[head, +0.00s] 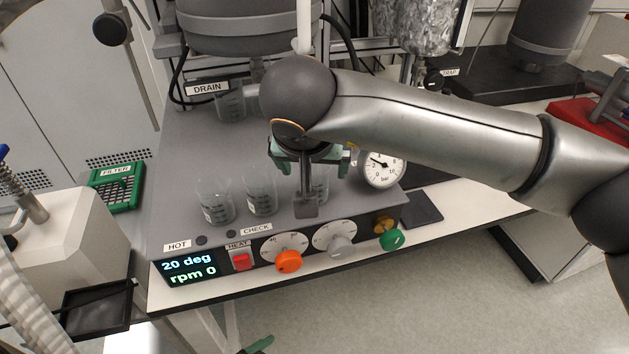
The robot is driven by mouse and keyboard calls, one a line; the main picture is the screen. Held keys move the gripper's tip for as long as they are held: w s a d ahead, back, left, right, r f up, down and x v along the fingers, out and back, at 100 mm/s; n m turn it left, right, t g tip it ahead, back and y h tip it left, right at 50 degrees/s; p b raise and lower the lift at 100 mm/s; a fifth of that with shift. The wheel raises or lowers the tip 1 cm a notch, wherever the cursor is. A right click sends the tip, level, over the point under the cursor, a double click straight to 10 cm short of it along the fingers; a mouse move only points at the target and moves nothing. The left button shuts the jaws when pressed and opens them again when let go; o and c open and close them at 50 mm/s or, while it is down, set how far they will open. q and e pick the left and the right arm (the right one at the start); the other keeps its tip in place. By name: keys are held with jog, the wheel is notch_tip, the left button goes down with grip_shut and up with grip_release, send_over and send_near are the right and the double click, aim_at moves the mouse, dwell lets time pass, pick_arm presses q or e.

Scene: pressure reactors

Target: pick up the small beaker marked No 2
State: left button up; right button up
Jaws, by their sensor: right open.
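Three small clear glass beakers stand in a row on the grey reactor deck: a left one (216,204), a middle one (261,196) and a right one (321,182). Their markings are too small to read, so I cannot tell which is No 2. My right gripper (307,198) points down at the right beaker, with its near finger in front of the glass. It is open; the far finger is hidden, and I cannot tell whether it touches the glass. A green tip, probably of my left gripper (258,345), shows at the bottom edge; its jaws are not visible.
A pressure gauge (381,168) stands right of my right gripper. Orange (289,261) and green (392,240) knobs line the front panel. A green FILTER box (117,186) lies left.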

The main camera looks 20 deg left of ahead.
jog(key=shift+x, duration=1.15)
jog(key=c, duration=1.4)
jog(key=shift+r, duration=0.1)
jog(key=shift+c, duration=0.2)
